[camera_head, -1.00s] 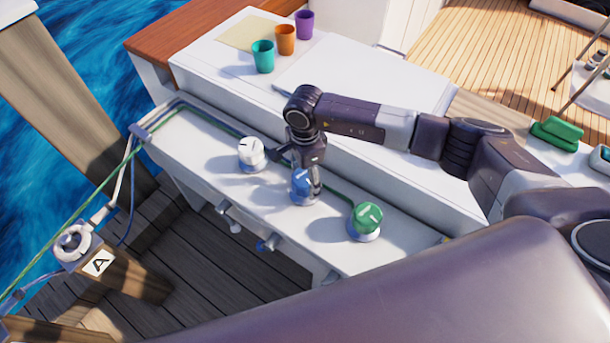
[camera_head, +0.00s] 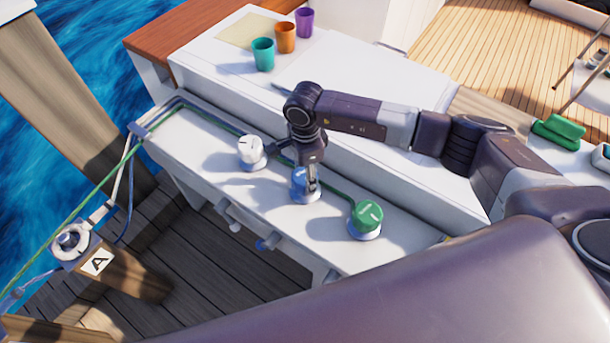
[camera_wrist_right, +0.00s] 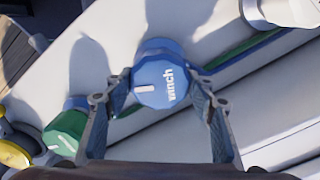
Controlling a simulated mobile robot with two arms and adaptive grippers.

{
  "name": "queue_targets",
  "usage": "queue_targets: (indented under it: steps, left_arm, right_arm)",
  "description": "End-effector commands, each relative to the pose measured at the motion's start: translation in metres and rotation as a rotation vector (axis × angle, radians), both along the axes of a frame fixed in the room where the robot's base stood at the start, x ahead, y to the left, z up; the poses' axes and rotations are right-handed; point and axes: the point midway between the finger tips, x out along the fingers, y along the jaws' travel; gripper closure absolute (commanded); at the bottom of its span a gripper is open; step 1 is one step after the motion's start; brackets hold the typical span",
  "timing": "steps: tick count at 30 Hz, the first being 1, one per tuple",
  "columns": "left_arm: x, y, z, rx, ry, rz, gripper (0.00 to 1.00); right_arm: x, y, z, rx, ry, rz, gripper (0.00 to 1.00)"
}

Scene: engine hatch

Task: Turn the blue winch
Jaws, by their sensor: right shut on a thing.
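The blue winch (camera_head: 299,184) stands on the white ledge between a white winch and a green winch. In the right wrist view the blue winch (camera_wrist_right: 160,82) shows its round top with the word "winch" and a pale mark. My right gripper (camera_head: 306,178) points down onto it from above, its fingers at the winch's sides. In the right wrist view the fingers of my right gripper (camera_wrist_right: 163,98) lie on either side of the winch, shut on it. My left gripper is not in view.
The white winch (camera_head: 250,151) is close on the left and the green winch (camera_head: 367,216) on the right. Lines run along the ledge (camera_head: 190,140). Teal, orange and purple cups (camera_head: 285,39) stand on the upper surface. A post marked A (camera_head: 125,275) is at the lower left.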

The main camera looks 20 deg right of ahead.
Motion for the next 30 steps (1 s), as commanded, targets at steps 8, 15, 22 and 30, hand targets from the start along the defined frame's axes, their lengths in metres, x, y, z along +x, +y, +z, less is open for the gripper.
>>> queue_targets:
  steps: [8, 15, 22, 30]
  left_arm:
    - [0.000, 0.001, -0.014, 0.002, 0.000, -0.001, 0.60]
    - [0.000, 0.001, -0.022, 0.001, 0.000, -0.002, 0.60]
    - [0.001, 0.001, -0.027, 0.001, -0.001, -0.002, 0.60]
    - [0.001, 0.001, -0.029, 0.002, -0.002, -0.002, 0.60]
  right_arm:
    - [0.001, 0.000, -0.001, 0.000, -0.002, -0.219, 0.73]
    - [0.001, 0.000, -0.001, 0.002, -0.002, -0.406, 0.73]
    - [0.000, 0.000, 0.000, 0.001, -0.002, -0.536, 0.73]
    - [0.000, 0.000, 0.001, 0.001, -0.002, -0.608, 0.73]
